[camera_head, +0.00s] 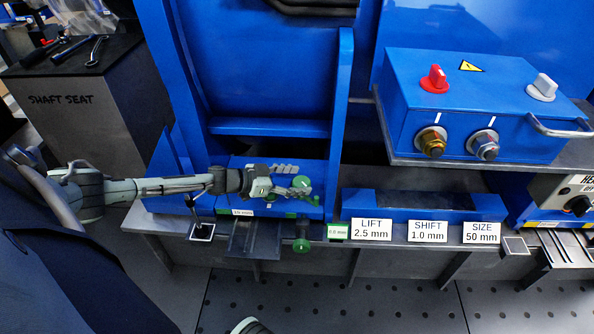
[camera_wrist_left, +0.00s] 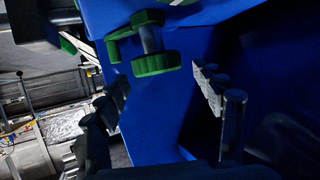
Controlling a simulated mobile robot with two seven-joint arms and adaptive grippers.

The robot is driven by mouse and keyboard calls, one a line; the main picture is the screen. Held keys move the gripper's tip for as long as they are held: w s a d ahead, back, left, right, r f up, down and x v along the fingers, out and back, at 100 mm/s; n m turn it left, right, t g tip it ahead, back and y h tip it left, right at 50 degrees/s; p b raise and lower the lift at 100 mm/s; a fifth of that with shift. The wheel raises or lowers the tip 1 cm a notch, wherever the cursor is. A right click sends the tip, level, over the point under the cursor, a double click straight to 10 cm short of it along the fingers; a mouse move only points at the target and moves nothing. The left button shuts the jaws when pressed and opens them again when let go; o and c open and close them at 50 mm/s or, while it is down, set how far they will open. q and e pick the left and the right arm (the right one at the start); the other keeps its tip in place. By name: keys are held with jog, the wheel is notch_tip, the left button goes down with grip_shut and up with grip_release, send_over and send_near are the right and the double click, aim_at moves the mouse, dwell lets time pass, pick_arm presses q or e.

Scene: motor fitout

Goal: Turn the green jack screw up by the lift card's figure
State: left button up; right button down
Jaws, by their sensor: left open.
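My left gripper (camera_head: 286,181) is open at the front of the blue motor stand, beside an upper green knob (camera_head: 302,184). A second green knob (camera_head: 301,246) sits lower at the bench's front edge; I cannot tell for certain which is the jack screw. In the left wrist view a green knob (camera_wrist_left: 156,64) on a grey shaft lies ahead of and between the open fingers, apart from them. The lift card (camera_head: 372,230) reads LIFT 2.5 mm. A small green readout (camera_head: 337,231) seems to show 0.0 mm. My right gripper is not in view.
The shift card (camera_head: 428,231) reads 1.0 mm and the size card (camera_head: 481,232) reads 50 mm. A blue control box (camera_head: 470,110) with a red knob stands at upper right. The shaft seat stand (camera_head: 75,105) is at left.

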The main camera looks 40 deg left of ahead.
aim_at(297, 183)
pick_arm(q)
notch_tip(297, 183, up, 9)
dwell(0.3)
